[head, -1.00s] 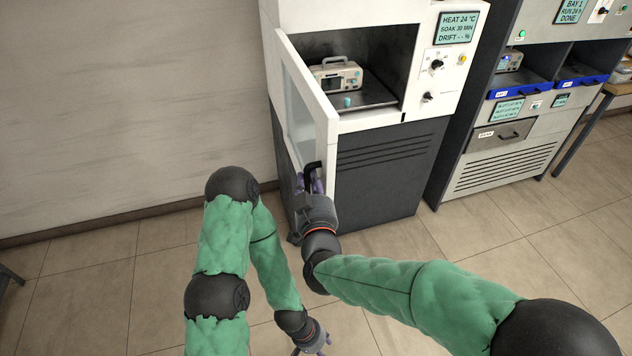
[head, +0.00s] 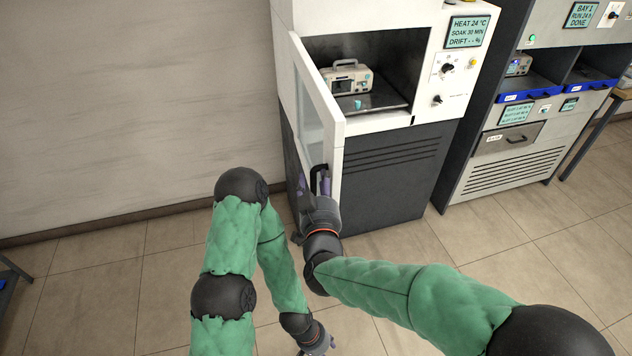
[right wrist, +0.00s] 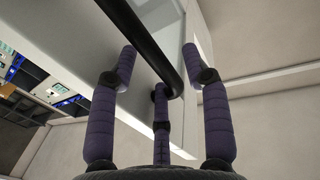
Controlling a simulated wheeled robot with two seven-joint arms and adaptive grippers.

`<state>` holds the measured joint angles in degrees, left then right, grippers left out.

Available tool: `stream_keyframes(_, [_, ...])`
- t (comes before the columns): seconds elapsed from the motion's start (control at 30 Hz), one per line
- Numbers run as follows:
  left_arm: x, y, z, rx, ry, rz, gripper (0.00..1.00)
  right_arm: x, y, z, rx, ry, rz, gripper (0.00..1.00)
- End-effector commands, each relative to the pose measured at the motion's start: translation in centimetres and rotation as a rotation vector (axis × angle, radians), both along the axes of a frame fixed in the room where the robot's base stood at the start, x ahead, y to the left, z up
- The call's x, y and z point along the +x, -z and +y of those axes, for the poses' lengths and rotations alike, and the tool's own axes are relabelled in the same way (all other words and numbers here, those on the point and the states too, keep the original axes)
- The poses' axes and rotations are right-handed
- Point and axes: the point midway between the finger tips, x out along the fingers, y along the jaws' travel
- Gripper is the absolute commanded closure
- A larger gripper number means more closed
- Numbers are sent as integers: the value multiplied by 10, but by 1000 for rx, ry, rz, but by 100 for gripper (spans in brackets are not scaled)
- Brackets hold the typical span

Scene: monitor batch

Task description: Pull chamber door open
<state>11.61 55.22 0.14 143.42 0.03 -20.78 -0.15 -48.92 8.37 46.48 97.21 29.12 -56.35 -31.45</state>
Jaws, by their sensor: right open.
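The chamber door (head: 309,88) is a white-framed panel with a glass pane. It stands swung out to the left of the chamber (head: 367,48), whose inside is exposed. A black bar handle (head: 318,172) sits near the door's lower free edge. My right gripper (head: 313,186) is at this handle with its fingers open. In the right wrist view the handle (right wrist: 143,42) runs diagonally between the purple fingers of the right gripper (right wrist: 160,65), which are not closed on it. My left gripper (head: 318,345) hangs low at the bottom edge, partly cut off, its fingers unclear.
Inside the chamber are a beige instrument (head: 345,80) and a small teal item (head: 357,104). A control panel (head: 452,69) is right of the opening. A grey rack with blue-edged trays (head: 517,96) stands further right. Tiled floor (head: 480,270) lies open in front.

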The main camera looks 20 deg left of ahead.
Motion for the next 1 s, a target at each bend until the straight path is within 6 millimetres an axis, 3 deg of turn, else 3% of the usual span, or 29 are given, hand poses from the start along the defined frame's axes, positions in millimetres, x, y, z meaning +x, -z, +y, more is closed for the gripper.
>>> stream_keyframes(0.23, [0,0,0,0,0,0,54,0,-7,0,2,0,0,52])
stream_keyframes(0.7, [0,0,0,0,0,0,54,0,-83,0,2,-1,-1,52])
stream_keyframes(1.0, [0,0,0,0,0,0,54,0,-100,0,0,0,1,52])
